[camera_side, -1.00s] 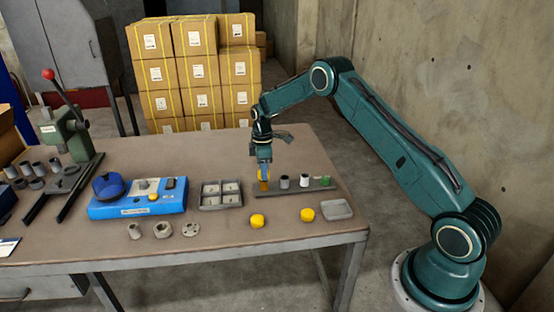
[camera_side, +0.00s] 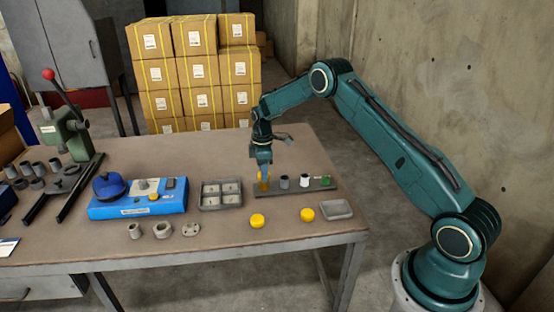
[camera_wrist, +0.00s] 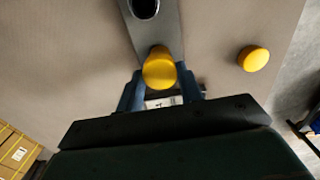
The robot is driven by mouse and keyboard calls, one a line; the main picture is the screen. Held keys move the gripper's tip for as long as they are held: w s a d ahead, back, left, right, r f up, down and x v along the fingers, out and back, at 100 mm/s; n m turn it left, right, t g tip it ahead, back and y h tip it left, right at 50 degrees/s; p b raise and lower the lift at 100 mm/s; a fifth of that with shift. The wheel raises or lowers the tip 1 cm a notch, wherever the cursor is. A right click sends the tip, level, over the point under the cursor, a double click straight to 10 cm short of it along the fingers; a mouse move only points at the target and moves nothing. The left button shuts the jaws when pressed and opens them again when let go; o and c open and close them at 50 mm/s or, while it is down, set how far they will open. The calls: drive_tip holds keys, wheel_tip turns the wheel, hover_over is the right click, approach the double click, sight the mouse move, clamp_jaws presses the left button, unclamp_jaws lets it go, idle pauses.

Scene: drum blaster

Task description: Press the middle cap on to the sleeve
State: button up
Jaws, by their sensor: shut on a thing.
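A dark grey bar (camera_side: 296,187) lies on the bench and bears a row of upright cylinders. At its left end stands an orange-yellow piece (camera_side: 264,184), directly under my gripper (camera_side: 263,171). In the wrist view my gripper (camera_wrist: 161,88) is shut around a yellow round piece (camera_wrist: 159,68) above the bar (camera_wrist: 165,25). I cannot tell where the cap ends and the sleeve begins, or whether they are fully seated. Two more yellow caps lie loose, one at the front (camera_side: 257,220) and one further right (camera_side: 307,214).
Grey, white and green-topped cylinders (camera_side: 305,182) stand on the bar right of my gripper. A compartment tray (camera_side: 221,195) and a blue fixture (camera_side: 138,200) are to the left. A shallow grey tray (camera_side: 336,210) is near the right edge. A press (camera_side: 70,135) stands far left.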

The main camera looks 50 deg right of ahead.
drive_tip(key=shift+f, duration=0.75)
idle(1.8)
drive_tip(key=o, duration=1)
drive_tip(key=shift+c, duration=1.4)
drive_tip(key=shift+r, duration=2.5)
drive_tip(key=shift+r, duration=0.1)
